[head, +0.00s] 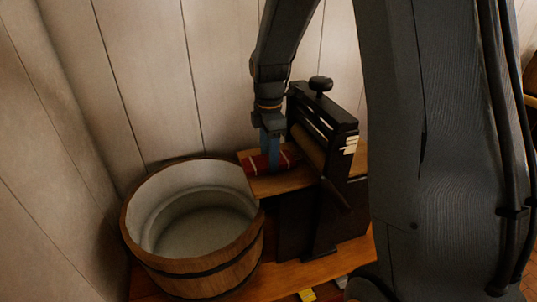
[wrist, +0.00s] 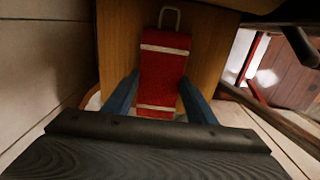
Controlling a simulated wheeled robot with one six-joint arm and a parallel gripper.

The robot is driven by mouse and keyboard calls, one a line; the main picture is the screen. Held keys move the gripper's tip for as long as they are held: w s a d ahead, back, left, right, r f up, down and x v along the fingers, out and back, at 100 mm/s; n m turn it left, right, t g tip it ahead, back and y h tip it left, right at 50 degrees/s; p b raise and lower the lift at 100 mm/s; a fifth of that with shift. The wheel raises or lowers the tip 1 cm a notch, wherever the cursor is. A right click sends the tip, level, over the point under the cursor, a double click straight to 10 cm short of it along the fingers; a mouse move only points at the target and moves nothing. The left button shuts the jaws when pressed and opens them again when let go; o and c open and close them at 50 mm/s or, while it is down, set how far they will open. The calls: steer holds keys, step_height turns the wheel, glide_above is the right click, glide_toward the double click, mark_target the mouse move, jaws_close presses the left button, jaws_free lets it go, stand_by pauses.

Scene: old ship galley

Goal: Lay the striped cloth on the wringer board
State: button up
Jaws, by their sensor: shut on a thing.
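The striped cloth (head: 262,164) is red with pale stripes and lies on or just over the wooden wringer board (head: 282,184). In the wrist view the cloth (wrist: 166,68) lies lengthwise over the board (wrist: 209,50), with a pale loop at its far end. My gripper (head: 272,160) points down at the cloth, and its blue fingers (wrist: 158,97) stand on both sides of it, shut on it. I cannot tell whether the cloth rests fully on the board. The wringer (head: 325,130) has a dark frame, a top knob and rollers, and stands right of the cloth.
A wooden tub (head: 205,270) with a pale inside stands left of the board, close to the cloth. Planked walls (head: 150,70) rise behind. A yellow item (head: 307,295) lies at the bottom edge. My arm hides the right side.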

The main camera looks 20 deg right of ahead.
steer(key=o, duration=1.1)
steer(key=shift+o, duration=0.2)
step_height(320, 180, up, 8)
steer(key=shift+f+b, duration=0.1)
steer(key=shift+b, duration=0.7)
steer(key=shift+s, duration=0.1)
